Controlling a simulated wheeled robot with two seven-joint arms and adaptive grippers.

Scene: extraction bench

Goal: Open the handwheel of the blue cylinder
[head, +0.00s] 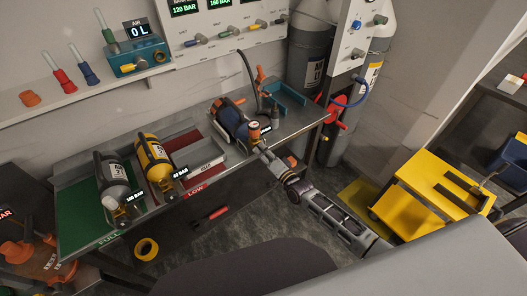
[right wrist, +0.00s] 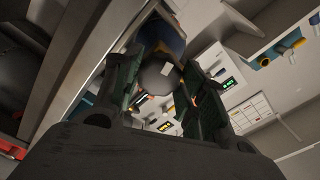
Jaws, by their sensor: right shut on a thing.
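The blue cylinder (head: 232,118) lies on the right part of the metal bench, with its valve end toward me. An orange-brown valve part (head: 254,132) shows at that end, beside a small dark label. My right gripper (head: 261,149) reaches it from the lower right and is shut on the handwheel. In the right wrist view, a dark round handwheel (right wrist: 157,76) with a pale mark sits between the two fingers of the right gripper (right wrist: 158,95), with some blue behind it. The exact finger contact is dark and hard to see. My left gripper is not in view.
A yellow cylinder (head: 153,158) and a grey cylinder (head: 116,180) lie on the bench (head: 150,222) to the left. A hose (head: 246,68) and an orange fitting (head: 261,77) stand behind the blue cylinder. A yellow cart (head: 430,190) stands at the right.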

